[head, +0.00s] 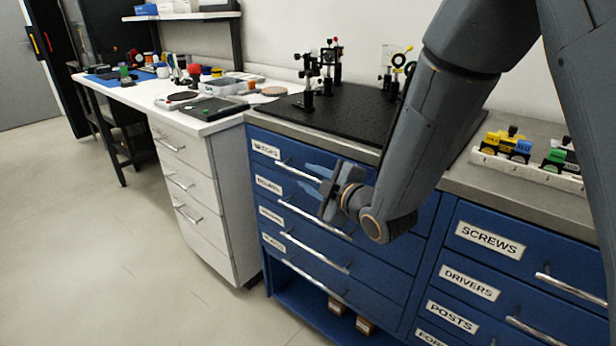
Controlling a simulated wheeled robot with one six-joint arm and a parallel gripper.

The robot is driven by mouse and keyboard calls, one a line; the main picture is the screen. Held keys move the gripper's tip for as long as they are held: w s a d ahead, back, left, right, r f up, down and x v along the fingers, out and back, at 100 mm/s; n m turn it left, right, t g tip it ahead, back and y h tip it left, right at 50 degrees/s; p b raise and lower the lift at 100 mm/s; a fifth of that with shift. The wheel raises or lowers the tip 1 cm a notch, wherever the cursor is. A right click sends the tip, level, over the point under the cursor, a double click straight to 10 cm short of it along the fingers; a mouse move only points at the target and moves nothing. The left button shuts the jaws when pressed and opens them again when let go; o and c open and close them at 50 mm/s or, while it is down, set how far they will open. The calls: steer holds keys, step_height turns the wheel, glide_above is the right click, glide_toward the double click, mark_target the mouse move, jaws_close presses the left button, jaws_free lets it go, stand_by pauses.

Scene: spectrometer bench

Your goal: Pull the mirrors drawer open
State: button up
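A blue cabinet stands under the optics bench, with a stack of labelled drawers. Its top drawer (262,165) has a white label (266,149) that is too blurred to read surely; the mirrors drawer may be this one. Its bar handle (292,169) runs right and passes behind my gripper (316,180). My gripper is in front of this drawer, with two bluish fingers apart, one above and one below the handle's line. I cannot tell whether they reach around the handle or touch it. The drawers in this stack look closed.
Lower handles (315,220) stick out below my gripper. A right-hand drawer stack (488,240) has labels SCREWS, DRIVERS and POSTS. A black breadboard (345,120) with optics is above. A white drawer unit (195,190) stands left. The floor (100,250) at left is clear.

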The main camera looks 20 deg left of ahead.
steer(key=shift+w+a+f, duration=0.15)
steer(key=shift+w+a, duration=0.3)
steer(key=shift+a, duration=0.1)
jaws_close()
